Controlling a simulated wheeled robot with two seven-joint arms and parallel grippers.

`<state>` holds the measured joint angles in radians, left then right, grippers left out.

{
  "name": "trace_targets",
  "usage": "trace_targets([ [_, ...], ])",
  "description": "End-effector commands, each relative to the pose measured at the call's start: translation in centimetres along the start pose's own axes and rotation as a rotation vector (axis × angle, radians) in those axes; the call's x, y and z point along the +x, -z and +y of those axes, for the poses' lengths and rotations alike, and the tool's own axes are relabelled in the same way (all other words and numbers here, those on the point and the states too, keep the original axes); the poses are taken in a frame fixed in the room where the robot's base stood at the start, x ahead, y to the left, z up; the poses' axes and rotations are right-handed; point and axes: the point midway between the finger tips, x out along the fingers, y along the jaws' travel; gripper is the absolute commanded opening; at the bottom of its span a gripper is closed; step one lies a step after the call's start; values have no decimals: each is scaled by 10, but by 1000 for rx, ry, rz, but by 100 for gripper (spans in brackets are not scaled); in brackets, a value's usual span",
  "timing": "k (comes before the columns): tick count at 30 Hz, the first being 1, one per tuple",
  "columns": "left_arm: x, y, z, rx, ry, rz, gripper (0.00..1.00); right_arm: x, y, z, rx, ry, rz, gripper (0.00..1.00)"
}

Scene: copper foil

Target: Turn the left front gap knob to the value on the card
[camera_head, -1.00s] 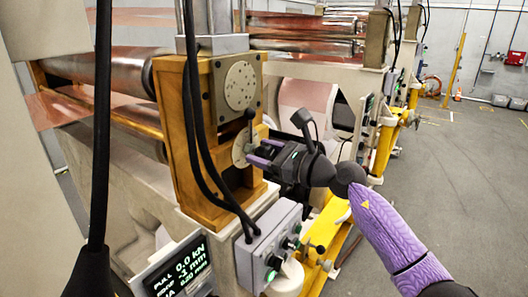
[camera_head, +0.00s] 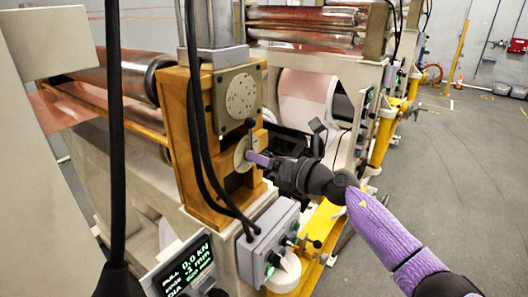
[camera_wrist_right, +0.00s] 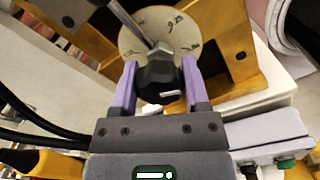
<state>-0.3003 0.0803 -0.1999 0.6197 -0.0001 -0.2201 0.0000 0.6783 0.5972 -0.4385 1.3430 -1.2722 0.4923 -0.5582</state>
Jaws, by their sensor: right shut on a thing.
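The left front gap knob (camera_wrist_right: 158,80) is a dark knob with a white mark, in front of a pale round dial (camera_wrist_right: 135,35) with handwritten-looking marks. In the head view the dial (camera_head: 239,154) sits on the wooden-brown roll housing, and the knob is mostly hidden by my gripper. My right gripper (camera_wrist_right: 157,88) has its two purple fingers on either side of the knob and is shut on it; in the head view its fingertips (camera_head: 258,159) are at the dial. A metal rod crosses the dial above the knob. My left gripper and a readable card do not show.
A larger perforated round plate (camera_head: 241,95) is above the dial. Black cables (camera_head: 205,150) hang just left of it. A grey button box (camera_head: 268,242) and a display (camera_head: 180,268) reading 0.0 kN and -1 mm are below. Open floor (camera_head: 450,180) lies to the right.

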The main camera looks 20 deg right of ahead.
Motion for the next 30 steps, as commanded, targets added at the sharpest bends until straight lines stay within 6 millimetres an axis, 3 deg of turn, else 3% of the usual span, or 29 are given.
trace_targets([
  [12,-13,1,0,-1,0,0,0,0,-2,0,180,0,-2,0],
  [29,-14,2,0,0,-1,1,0,0,-1,-1,209,0,-3,0],
  [30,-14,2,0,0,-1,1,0,0,-1,-1,209,0,-3,61],
])
